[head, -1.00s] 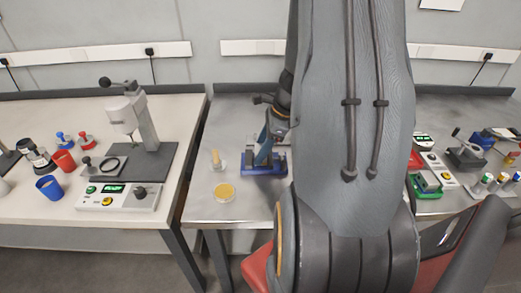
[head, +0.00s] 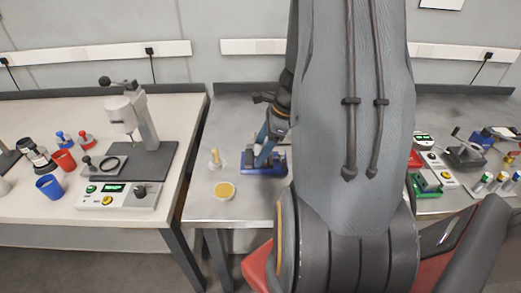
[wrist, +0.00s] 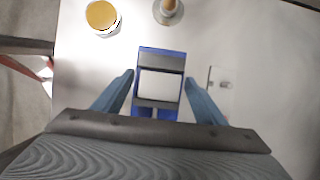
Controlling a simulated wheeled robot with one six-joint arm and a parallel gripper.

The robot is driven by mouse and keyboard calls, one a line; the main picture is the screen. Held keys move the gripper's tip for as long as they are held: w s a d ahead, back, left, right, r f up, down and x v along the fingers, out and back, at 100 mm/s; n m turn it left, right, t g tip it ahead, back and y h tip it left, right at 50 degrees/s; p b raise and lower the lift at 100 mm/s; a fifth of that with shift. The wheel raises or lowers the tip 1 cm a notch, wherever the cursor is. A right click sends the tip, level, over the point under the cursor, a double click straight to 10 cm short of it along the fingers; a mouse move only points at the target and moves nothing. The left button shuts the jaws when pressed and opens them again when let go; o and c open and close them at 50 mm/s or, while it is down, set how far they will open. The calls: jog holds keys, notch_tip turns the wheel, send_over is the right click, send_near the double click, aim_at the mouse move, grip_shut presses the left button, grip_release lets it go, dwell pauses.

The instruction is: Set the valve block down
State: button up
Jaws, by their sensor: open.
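My gripper (wrist: 159,78) is open in the wrist view, with one blue finger on each side of a blue fixture (wrist: 147,53). A pale square block face with dark grey bars, perhaps the valve block (wrist: 159,84), shows in the fixture between the fingers. Gaps show between it and both fingers. In the head view, my gripper (head: 263,152) is low over the blue fixture (head: 268,171) on the steel table. The block cannot be made out there, and my arm hides the area to the right.
A yellow-topped round dish (head: 224,190) and a small peg on a round base (head: 215,161) stand left of the fixture. A pale bench (head: 30,207) with a press and cups is further left. More devices stand at the right. The steel table's front left (head: 200,208) is clear.

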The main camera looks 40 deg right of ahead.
jog(key=v, duration=1.2)
jog(key=s+a+f+n+h, duration=0.1)
jog(key=a+n, duration=1.1)
jog(key=s+a+n+g+h, duration=0.1)
jog(key=s+a+n+h, duration=0.1)
jog(key=a+n, duration=1)
jog(key=shift+s+a+f+n+h+b, duration=0.3)
jog(key=shift+a+f+n+b, duration=0.1)
jog(key=shift+n, duration=0.3)
